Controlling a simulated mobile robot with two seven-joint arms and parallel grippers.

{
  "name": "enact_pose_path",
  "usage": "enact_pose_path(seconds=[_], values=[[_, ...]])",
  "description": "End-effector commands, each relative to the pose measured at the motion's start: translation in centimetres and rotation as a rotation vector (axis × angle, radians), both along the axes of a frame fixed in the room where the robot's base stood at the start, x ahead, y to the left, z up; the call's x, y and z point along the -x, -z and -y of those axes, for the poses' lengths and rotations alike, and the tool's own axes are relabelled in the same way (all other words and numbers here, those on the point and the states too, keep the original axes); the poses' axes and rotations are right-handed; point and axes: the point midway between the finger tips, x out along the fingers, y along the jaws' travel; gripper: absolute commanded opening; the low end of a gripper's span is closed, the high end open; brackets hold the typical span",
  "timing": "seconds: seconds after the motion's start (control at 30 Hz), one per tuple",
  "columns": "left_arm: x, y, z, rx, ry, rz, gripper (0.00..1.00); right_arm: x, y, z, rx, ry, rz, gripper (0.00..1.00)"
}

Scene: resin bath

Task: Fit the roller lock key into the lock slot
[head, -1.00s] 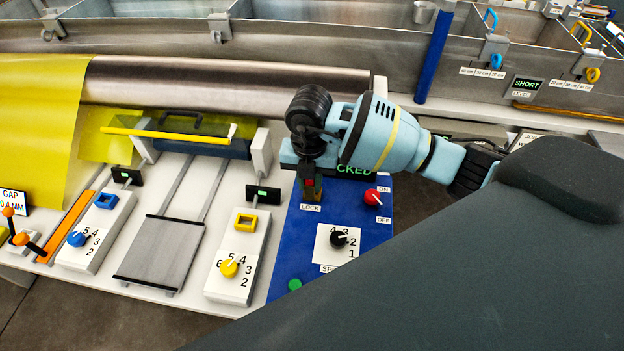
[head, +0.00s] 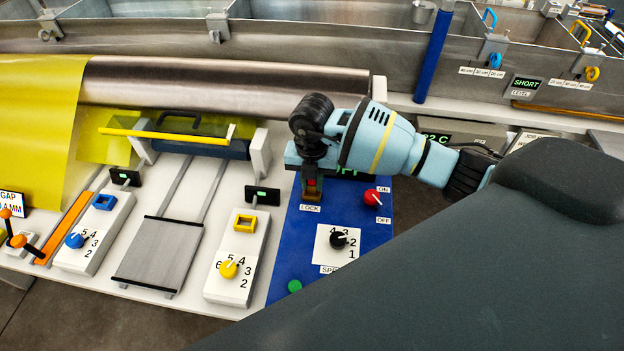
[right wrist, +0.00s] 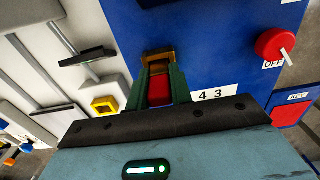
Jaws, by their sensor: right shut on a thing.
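The red roller lock key (right wrist: 160,90) is between the dark green fingers of my right gripper (head: 312,185), which is shut on it. The lock slot (head: 313,197) is a brass-coloured block on the blue panel (head: 280,270), above the LOCK label. It also shows in the right wrist view (right wrist: 157,57), right at the fingertips. The key is upright over the slot in the head view, its lower end at the block. The fingers hide how deep it sits. My left gripper is not in view.
The blue panel carries a red ON/OFF knob (head: 373,197), a black speed knob (head: 338,239) and a green button (head: 295,286). A partly covered display (head: 350,173) sits behind my gripper. A steel roller (head: 225,82) lies beyond.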

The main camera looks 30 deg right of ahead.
Motion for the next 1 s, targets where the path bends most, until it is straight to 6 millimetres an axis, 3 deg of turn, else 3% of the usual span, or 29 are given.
enact_pose_path(seconds=[0.17, 0.2, 0.37, 0.73, 1.0], values=[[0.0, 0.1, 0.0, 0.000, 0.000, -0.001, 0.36, 0.0, 0.4, 0.0, 0.001, 0.001, -0.001, 0.00], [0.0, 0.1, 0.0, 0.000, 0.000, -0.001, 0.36, 0.0, 0.4, 0.0, 0.001, 0.001, -0.001, 0.24], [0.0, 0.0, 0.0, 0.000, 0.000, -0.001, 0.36, 0.0, 0.3, 0.0, 0.001, 0.001, -0.001, 0.43], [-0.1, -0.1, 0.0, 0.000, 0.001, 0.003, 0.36, 0.0, -0.3, 0.0, 0.000, 0.000, 0.001, 0.43], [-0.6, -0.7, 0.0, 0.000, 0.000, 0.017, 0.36, -0.1, -4.9, 0.0, 0.000, 0.000, 0.006, 0.43]])
